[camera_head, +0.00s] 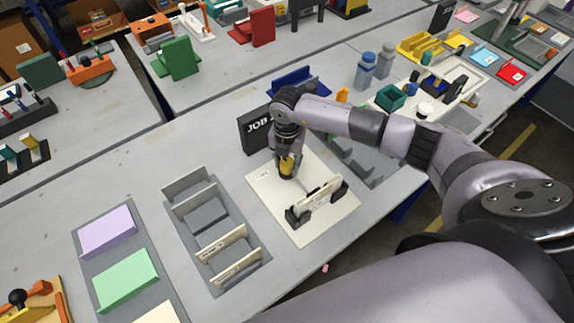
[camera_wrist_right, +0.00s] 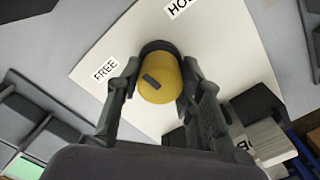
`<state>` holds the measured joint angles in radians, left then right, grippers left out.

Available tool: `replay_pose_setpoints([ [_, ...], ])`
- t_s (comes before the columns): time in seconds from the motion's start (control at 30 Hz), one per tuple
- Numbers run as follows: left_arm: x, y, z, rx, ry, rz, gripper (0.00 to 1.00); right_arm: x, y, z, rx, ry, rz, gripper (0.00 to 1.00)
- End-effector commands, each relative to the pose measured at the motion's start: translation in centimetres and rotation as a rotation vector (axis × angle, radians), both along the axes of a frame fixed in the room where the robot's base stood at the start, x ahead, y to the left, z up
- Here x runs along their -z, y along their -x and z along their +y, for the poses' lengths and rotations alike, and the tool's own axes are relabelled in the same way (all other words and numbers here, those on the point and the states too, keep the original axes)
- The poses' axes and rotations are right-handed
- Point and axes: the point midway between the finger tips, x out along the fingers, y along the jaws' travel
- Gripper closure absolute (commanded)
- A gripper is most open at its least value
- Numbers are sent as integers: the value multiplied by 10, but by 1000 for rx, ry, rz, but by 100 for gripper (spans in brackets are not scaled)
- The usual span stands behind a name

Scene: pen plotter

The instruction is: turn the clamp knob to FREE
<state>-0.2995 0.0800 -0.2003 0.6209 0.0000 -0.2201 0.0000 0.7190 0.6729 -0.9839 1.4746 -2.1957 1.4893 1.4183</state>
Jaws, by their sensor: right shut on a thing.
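The yellow clamp knob (camera_wrist_right: 159,78) stands on a cream plotter board (camera_head: 257,195) and has a dark pointer mark on its top. In the right wrist view a FREE label (camera_wrist_right: 105,70) lies to the left of the knob and a partly cut-off label starting HO (camera_wrist_right: 180,6) lies above it. The mark on the knob slants between upper left and lower right. My right gripper (camera_head: 288,168) reaches down over the knob from above. Its fingers, also in the wrist view (camera_wrist_right: 155,88), are shut on the knob's two sides. My left gripper is out of view.
A dark holder with a white card (camera_head: 318,197) stands on the board just right of the knob. A black JOB sign (camera_head: 255,129) stands behind it. A grey slotted rack (camera_head: 210,215) is to the left, beside purple (camera_head: 107,231) and green (camera_head: 126,279) blocks.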

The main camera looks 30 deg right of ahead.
Motion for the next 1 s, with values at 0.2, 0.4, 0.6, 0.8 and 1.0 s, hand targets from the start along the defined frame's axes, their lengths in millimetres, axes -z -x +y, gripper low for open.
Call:
replay_pose_setpoints([
  [0.2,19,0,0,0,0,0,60,2,-2,-1,-204,0,-6,94],
  [0.4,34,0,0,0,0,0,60,2,-2,-1,-388,0,-5,94],
  [0.6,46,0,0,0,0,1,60,1,-2,0,-544,1,-6,94],
  [0.8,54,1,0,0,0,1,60,1,-2,0,-655,1,-5,94],
  [1.0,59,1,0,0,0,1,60,-1,-2,0,-720,1,-5,94],
])
